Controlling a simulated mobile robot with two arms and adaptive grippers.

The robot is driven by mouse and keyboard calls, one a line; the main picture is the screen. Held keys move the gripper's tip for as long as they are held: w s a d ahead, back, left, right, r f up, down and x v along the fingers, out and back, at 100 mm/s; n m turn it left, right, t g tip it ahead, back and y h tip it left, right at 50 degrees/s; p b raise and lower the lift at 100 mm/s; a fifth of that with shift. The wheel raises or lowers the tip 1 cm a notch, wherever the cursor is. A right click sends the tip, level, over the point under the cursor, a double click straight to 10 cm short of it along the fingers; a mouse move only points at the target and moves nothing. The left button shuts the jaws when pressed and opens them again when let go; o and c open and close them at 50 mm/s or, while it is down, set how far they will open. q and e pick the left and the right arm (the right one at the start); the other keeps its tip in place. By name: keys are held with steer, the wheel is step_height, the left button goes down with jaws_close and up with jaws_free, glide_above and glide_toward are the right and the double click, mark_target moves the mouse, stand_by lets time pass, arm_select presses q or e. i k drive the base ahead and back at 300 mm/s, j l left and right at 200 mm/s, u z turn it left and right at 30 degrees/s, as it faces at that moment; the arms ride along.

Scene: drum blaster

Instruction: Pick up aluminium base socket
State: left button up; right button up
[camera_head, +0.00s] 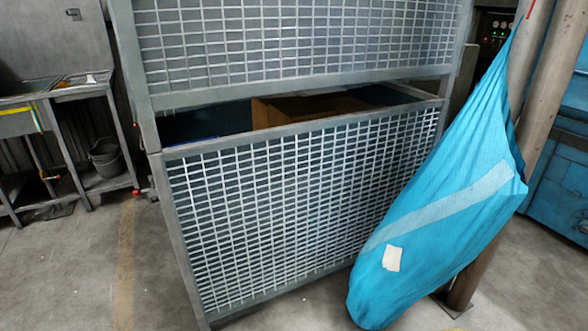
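I see no aluminium base socket in the head view. Neither of my grippers is in view. A grey metal mesh cage (290,215) stands in the middle, with an open gap between its upper and lower mesh panels. A brown box-like surface (305,106) shows through the gap; what else lies inside is hidden by the panels.
A large blue bag (440,225) hangs at the right beside a pole (535,90) and covers the cage's right edge. A metal workbench (75,88) with a dark bucket (108,158) on its lower shelf stands at the left. The floor at the left front is clear.

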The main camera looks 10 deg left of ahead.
mark_target(91, 78)
steer(key=u, duration=1.5)
